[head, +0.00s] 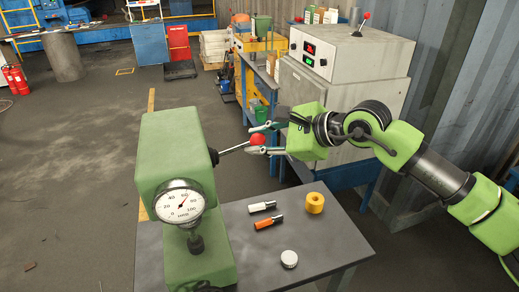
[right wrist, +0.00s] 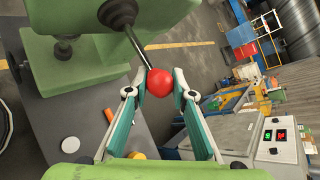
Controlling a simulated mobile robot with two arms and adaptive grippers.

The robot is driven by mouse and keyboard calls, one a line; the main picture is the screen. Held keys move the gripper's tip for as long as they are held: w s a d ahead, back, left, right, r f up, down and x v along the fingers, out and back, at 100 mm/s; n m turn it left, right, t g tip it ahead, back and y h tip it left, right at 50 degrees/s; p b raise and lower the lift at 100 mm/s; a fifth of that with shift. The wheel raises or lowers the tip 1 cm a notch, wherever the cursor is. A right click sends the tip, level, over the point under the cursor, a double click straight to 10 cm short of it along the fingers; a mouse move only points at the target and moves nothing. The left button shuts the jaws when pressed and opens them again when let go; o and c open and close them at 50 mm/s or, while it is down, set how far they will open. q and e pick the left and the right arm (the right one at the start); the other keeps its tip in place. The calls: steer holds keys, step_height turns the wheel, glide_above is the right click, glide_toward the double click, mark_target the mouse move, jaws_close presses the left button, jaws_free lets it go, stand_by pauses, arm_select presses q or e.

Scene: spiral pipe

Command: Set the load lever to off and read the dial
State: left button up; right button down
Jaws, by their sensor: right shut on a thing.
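The green tester (head: 168,150) stands on the dark table at the left of the head view. Its round white dial (head: 180,204) faces me; the needle points up and a little right, near the mark that looks like 60. The load lever (head: 234,147) is a thin metal rod slanting up to the right from the tester's side, ending in a red ball knob (head: 257,139). My right gripper (head: 252,140) is shut on this knob. In the right wrist view the knob (right wrist: 160,82) sits between the fingertips. My left gripper is not in view.
On the table (head: 315,245) lie a white-capped cylinder (head: 262,207), an orange cylinder (head: 268,222), a yellow ring (head: 315,203) and a small pale disc (head: 289,259). A grey control cabinet (head: 345,75) with lit displays stands behind my right arm. Floor behind the tester is open.

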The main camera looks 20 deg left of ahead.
steer(key=shift+s+a+r+b, duration=0.1)
steer(key=shift+a+r+b, duration=0.15)
steer(key=shift+r+b, duration=0.6)
steer(key=shift+r, duration=0.35)
steer(key=c, duration=1.7)
jaws_free()
steer(key=shift+a, duration=0.1)
steer(key=shift+s, duration=0.2)
